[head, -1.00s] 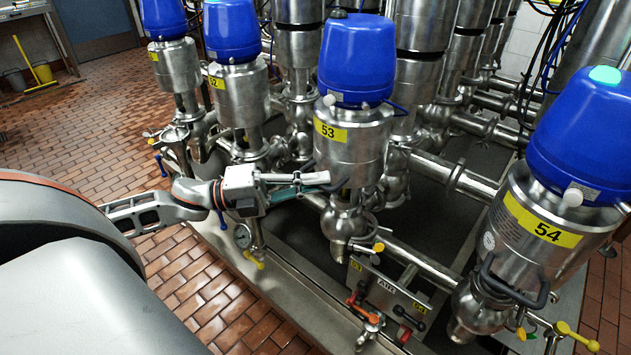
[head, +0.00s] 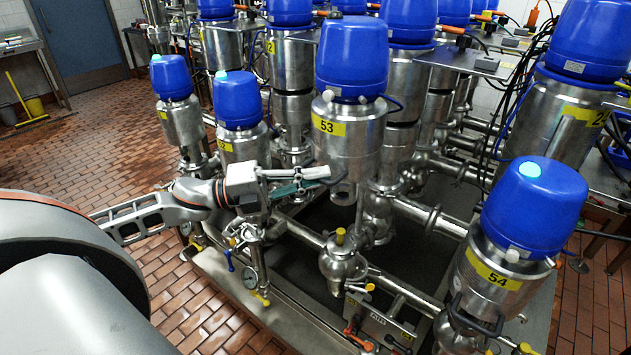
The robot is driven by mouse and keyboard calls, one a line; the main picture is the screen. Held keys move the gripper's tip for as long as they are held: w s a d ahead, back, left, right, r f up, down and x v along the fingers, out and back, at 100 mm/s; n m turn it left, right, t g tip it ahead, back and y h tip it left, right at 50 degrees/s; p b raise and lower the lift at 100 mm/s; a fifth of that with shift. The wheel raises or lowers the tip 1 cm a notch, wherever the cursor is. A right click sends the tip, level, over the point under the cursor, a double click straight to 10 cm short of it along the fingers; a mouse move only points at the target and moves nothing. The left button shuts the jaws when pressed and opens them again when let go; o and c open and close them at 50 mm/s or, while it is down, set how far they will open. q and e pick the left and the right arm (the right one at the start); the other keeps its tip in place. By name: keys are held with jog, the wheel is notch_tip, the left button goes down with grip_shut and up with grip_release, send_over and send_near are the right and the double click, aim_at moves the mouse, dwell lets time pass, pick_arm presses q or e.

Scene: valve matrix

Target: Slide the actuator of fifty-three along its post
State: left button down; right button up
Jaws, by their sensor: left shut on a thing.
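The actuator of fifty-three (head: 345,130) is a steel cylinder with a blue cap and a yellow label reading 53. It is raised, with a visible gap between its lower end and the round steel valve body (head: 342,262) below. A short yellow-tipped stem (head: 340,237) stands up from that body. My left gripper (head: 318,178) reaches in from the left and is shut on the dark handle at the actuator's lower left side. The fingers partly hide the handle. My right gripper is not in view.
Actuator 54 (head: 500,270) sits low at the right, with a dark handle. Other blue-capped actuators (head: 238,125) stand to the left and behind. Steel pipes cross below. A metal box with small coloured levers (head: 375,320) is at the front. Tiled floor (head: 165,285) lies at the left.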

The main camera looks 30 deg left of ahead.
pick_arm(q)
jog(key=shift+w+r, duration=0.1)
jog(key=shift+r, duration=0.2)
jog(key=shift+r, duration=0.1)
jog(key=c, duration=2.2)
grip_release()
jog(key=shift+o, duration=0.2)
jog(key=v, duration=1.2)
